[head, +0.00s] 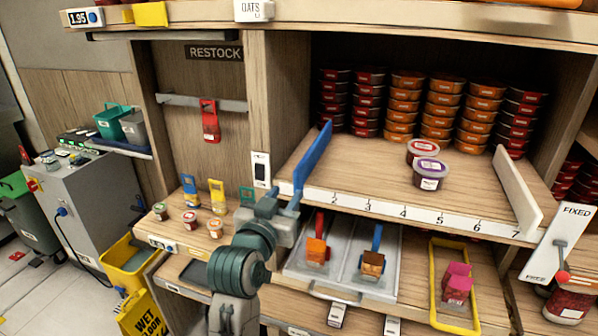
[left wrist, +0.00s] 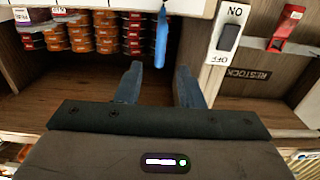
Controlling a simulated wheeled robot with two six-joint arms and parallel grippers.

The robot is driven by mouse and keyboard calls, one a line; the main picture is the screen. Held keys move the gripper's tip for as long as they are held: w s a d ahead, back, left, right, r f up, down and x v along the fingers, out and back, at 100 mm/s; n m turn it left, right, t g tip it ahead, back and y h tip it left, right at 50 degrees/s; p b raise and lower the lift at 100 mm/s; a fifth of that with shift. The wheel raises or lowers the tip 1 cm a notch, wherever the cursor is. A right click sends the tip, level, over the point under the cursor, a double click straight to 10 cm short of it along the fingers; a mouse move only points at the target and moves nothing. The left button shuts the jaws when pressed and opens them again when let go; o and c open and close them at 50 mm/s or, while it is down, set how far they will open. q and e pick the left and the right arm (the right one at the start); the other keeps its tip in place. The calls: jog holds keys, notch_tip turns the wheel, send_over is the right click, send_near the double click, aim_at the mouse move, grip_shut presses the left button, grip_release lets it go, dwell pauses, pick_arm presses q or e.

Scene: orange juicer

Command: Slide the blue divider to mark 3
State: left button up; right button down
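The blue divider (head: 312,160) stands upright at the left end of the wooden shelf, left of mark 2 on the white number strip (head: 435,220). Mark 3 (head: 367,208) is on the strip to its right, with clear strip between. My left gripper (head: 281,202) is just in front of the divider's lower front end. In the left wrist view its two fingers (left wrist: 159,68) are apart, with the blue divider (left wrist: 162,36) showing beyond and between the fingertips. I cannot tell whether they touch it. My right gripper is not in view.
Two tubs (head: 430,172) stand mid-shelf, with stacked tubs (head: 407,95) behind. A white divider (head: 515,190) stands at the right end. An ON/OFF switch (head: 261,169) is on the post left of the blue divider. Below are a grey tray (head: 342,262) and a yellow frame (head: 433,290).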

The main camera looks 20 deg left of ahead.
aim_at(295, 182)
pick_arm(q)
jog(key=w+b, duration=0.1)
jog(key=w, duration=0.3)
jog(key=w+b, duration=0.1)
jog(key=w, duration=0.3)
jog(key=shift+w+d+f+b, duration=0.1)
jog(key=shift+w+f+b, duration=0.1)
jog(key=shift+w+b, duration=0.15)
jog(key=shift+w+r, duration=0.1)
jog(key=shift+w, duration=0.45)
grip_shut()
